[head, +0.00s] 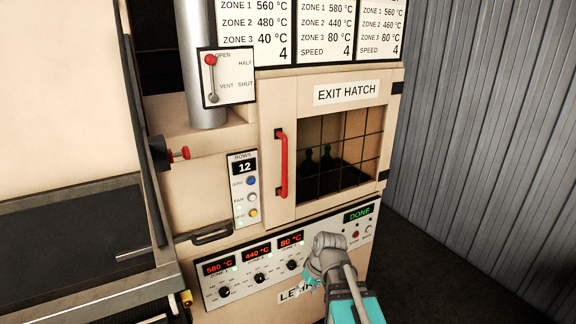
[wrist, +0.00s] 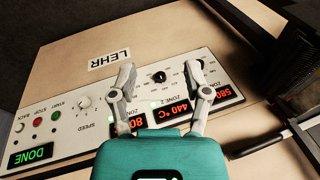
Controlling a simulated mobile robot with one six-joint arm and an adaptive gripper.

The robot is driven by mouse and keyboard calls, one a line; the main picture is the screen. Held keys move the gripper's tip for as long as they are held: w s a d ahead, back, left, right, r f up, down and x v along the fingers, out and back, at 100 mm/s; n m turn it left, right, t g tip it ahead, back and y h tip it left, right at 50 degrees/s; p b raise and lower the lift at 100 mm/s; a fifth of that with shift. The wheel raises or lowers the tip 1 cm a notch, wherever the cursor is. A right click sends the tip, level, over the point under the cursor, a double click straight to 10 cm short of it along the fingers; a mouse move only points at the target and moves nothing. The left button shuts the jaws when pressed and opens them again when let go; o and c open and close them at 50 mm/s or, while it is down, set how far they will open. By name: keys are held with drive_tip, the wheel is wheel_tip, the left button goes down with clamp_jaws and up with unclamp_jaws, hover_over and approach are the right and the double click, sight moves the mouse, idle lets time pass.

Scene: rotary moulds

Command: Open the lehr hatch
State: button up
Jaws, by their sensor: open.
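The exit hatch (head: 312,200) of the lehr is a cream door with a dark barred window, and it looks shut in the head view. Its label reads EXIT HATCH. A red upright bar handle (head: 281,165) is on its left side, and dark hinges are on its right edge. Dark bottle shapes (head: 327,158) show behind the window bars. My gripper (wrist: 160,72) is open and empty in the wrist view, its two grey fingers in front of the control panel. In the head view my arm is low, below and right of the handle; the fingers are mostly hidden there.
The control panel (head: 212,292) shows temperatures, and its display (head: 358,213) reads DONE. A lever plate (head: 229,77) has its red knob at OPEN. A dark drawer handle (head: 212,235) sticks out left of the hatch. A corrugated wall (head: 490,120) stands right, with free floor before it.

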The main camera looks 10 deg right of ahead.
drive_tip(key=w+d+r+n+t+y+p, duration=0.3)
drive_tip(key=w+d+r+n+t+y, duration=0.1)
drive_tip(key=w+r, duration=0.6)
drive_tip(key=w+d+r+n+t+y+p, duration=0.3)
drive_tip(key=w+r+y, duration=0.4)
drive_tip(key=r, duration=0.8)
drive_tip(key=w+d+n+t, duration=0.1)
drive_tip(key=w+d+t, duration=0.1)
drive_tip(key=w, duration=0.1)
drive_tip(key=shift+w+d+t+p, duration=0.15)
drive_tip(key=shift+t+p, duration=0.2)
drive_tip(key=shift+t, duration=0.05)
drive_tip(key=x, duration=1.3)
drive_tip(key=shift+w+a+r, duration=0.15)
drive_tip(key=shift+a+r, duration=0.05)
drive_tip(key=shift+a, duration=0.15)
clamp_jaws()
